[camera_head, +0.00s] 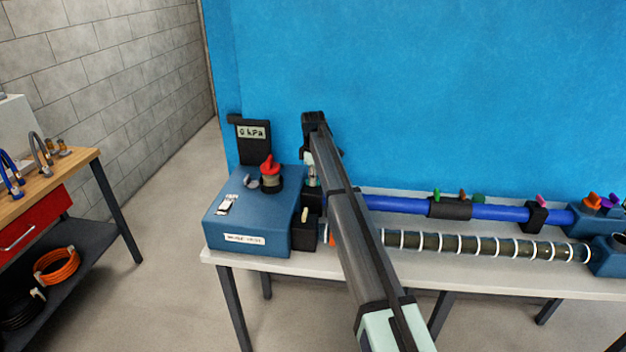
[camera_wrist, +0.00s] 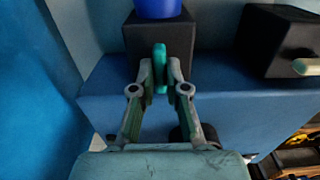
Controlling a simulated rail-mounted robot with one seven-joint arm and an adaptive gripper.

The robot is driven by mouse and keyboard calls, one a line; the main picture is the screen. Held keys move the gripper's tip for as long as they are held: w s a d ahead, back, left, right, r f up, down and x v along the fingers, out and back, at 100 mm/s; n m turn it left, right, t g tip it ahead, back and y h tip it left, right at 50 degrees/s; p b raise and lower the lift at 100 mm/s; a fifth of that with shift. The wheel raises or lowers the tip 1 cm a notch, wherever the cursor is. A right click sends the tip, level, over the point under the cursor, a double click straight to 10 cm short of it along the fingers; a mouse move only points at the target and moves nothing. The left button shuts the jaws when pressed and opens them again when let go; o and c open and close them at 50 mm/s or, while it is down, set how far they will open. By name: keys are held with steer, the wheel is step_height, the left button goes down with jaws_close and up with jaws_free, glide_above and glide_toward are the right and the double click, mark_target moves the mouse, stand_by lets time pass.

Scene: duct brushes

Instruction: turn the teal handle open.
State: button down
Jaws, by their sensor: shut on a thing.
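The teal handle (camera_wrist: 160,58) is a narrow upright bar in front of a black block (camera_wrist: 176,35) in the wrist view. My gripper (camera_wrist: 160,74) has one fingertip on each side of it and is shut on it. A blue pipe end (camera_wrist: 157,8) shows above the black block. In the head view, my gripper (camera_head: 312,172) is beside the blue machine box (camera_head: 240,218), partly behind my arm. I cannot make out the gripped handle there.
A black gauge reading 0 kPa (camera_head: 252,132) and a red knob (camera_head: 270,163) stand on the box. A blue pipe (camera_head: 390,204) and a ribbed hose (camera_head: 460,244) run right along the white table (camera_head: 480,282). A wooden bench (camera_head: 55,178) stands left.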

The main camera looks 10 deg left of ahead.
stand_by(0.5)
steer(key=c, duration=1.2)
jaws_free()
step_height(320, 180, up, 12)
